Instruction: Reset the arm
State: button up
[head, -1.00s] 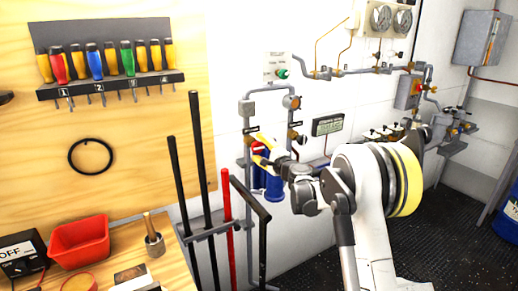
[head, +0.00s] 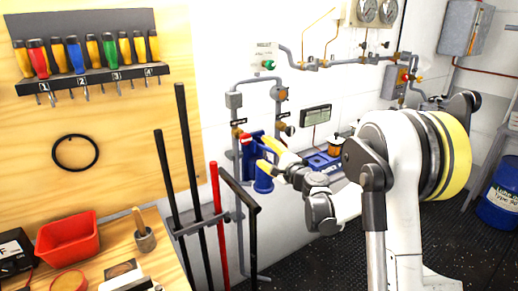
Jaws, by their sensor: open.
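My gripper (head: 266,158) has yellow fingers and shows near the middle of the head view. It points left, towards the wall pipes, and its fingers are apart with nothing seen between them. Behind and around the fingertips is a blue fitting (head: 247,150) on the wall piping. I cannot tell whether the fingers touch it. My white arm with a yellow band fills the right half of the view, bent at the elbow.
Long bars (head: 187,170) and a red bar (head: 217,215) stand in a rack left of my gripper. A workbench holds a red bin (head: 67,240) and a mallet (head: 144,235). Screwdrivers (head: 75,55) hang on the board. A blue drum (head: 499,205) stands far right. Dark floor is open below.

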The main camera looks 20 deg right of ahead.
jog(key=shift+s, duration=0.15)
jog(key=s+a+r+n+g, duration=0.25)
jog(key=s+a+n, duration=0.25)
jog(key=s, duration=0.3)
jog(key=s+a+r+n+g, duration=0.25)
jog(key=s+a+n, duration=0.2)
jog(key=s, duration=0.45)
jog(key=s+d+f+n+g+h, duration=0.1)
jog(key=s+f+n+h, duration=0.1)
jog(key=s, duration=0.6)
jog(key=s+d+f+n+g+h, duration=0.1)
jog(key=s+d+f+n+g, duration=0.1)
jog(key=s, duration=0.7)
jog(key=s+d+f+n+g+h, duration=0.2)
jog(key=s+f, duration=0.3)
jog(key=s, duration=0.3)
jog(key=shift+s+n+h, duration=0.2)
jog(key=shift+n+h, duration=0.1)
jog(key=shift+n, duration=0.35)
